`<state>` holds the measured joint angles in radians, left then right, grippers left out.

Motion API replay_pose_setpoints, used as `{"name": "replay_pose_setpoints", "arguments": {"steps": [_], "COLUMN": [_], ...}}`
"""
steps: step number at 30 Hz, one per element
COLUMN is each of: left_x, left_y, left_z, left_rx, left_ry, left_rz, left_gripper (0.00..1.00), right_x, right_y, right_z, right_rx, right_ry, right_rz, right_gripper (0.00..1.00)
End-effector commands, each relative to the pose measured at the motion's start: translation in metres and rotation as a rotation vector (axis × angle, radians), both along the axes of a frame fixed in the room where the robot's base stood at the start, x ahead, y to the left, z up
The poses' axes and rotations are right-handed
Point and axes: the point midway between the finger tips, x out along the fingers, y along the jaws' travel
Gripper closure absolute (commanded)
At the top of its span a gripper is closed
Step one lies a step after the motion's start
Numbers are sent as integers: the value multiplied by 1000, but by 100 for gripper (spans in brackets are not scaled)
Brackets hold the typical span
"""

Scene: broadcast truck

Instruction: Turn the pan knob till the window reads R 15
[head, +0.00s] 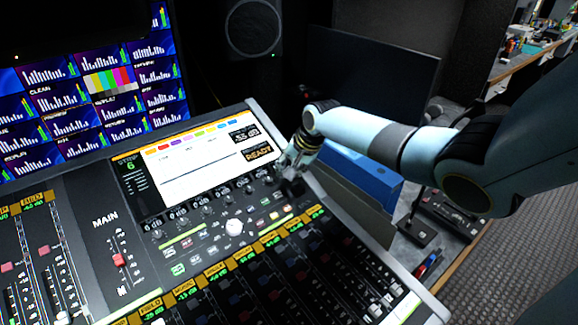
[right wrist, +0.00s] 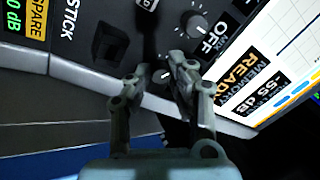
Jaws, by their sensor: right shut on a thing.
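My right gripper (head: 291,178) is lowered to the right end of the console's knob row, beside the screen. In the right wrist view, its fingertips (right wrist: 160,78) are closed around a small knob (right wrist: 163,76) near the panel's edge. The fingers mostly hide this knob, and I cannot read a label that marks it as the pan knob. A second knob (right wrist: 192,25) with a light tick ring stands free beside a window reading OFF (right wrist: 208,43). No window reading R 15 is legible. My left gripper is not in view.
The console screen (head: 195,160) shows READY and -55 dB. A white ball (head: 234,227) and several faders lie below the knobs. A blue box (head: 366,180) stands right of the console.

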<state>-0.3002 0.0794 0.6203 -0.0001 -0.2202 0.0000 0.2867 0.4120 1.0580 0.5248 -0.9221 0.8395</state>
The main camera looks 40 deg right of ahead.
Motion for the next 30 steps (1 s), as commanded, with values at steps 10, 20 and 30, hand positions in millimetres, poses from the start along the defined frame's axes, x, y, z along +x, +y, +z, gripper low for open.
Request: {"name": "replay_pose_setpoints", "arguments": {"steps": [10,20,30], "left_x": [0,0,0], "left_y": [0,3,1], "left_z": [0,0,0], "left_rx": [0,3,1], "left_ry": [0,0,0], "left_rz": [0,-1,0], "left_gripper": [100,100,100], "right_x": [0,-4,-32], "right_y": [0,-1,-2], "right_z": [1,7,63], "right_rx": [-1,-2,-7], "right_ry": [-1,-2,-3], "right_rz": [1,0,4], "right_gripper": [58,58,58]}}
